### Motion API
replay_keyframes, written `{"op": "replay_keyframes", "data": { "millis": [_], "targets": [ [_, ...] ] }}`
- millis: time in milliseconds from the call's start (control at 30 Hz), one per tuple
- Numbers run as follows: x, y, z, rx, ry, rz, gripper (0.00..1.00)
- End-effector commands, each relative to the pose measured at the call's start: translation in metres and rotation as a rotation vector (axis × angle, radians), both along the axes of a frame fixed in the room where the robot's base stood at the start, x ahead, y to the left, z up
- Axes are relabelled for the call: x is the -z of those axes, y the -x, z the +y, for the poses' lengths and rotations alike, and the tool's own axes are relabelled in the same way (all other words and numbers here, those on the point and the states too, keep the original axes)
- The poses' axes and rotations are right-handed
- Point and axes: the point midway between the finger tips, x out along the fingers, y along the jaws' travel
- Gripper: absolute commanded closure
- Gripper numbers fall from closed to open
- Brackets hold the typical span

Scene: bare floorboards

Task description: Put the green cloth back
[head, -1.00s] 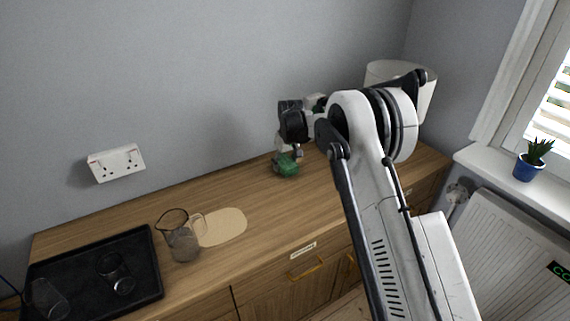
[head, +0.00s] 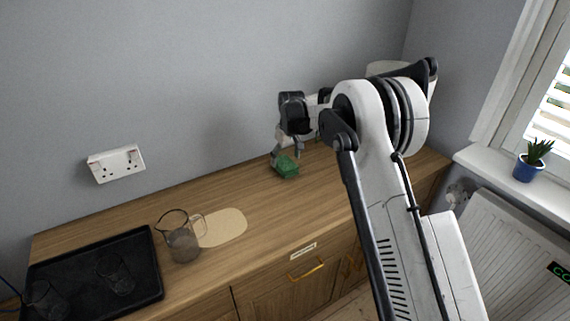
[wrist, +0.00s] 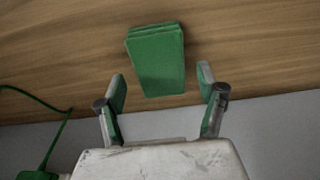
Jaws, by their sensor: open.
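The green cloth (head: 286,166) is a folded block lying on the wooden sideboard near the wall. In the wrist view the cloth (wrist: 156,62) lies ahead of and between my fingers, apart from both. My gripper (head: 287,158) is open and empty, just above and beside the cloth at its wall side. In the wrist view my gripper (wrist: 162,85) shows two spread fingers with green inner pads.
A glass jug (head: 184,242) stands beside a pale oval mat (head: 222,228) on the sideboard (head: 290,215). A black tray (head: 140,262) with two glasses is at the left. The sideboard's middle is clear.

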Motion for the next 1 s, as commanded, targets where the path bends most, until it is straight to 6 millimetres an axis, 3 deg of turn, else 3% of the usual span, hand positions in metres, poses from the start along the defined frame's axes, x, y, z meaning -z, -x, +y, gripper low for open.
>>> {"op": "replay_keyframes", "data": {
  "millis": [300,500,833,1000],
  "targets": [
    [-0.062,0.008,-0.005,0.0,0.0,0.0,0.3],
    [-0.081,0.01,-0.007,0.0,0.0,0.0,0.3],
    [-0.091,0.013,-0.011,0.006,-0.001,-0.004,0.3],
    [-0.126,0.031,-0.031,0.043,-0.008,-0.029,0.3]
  ]
}}
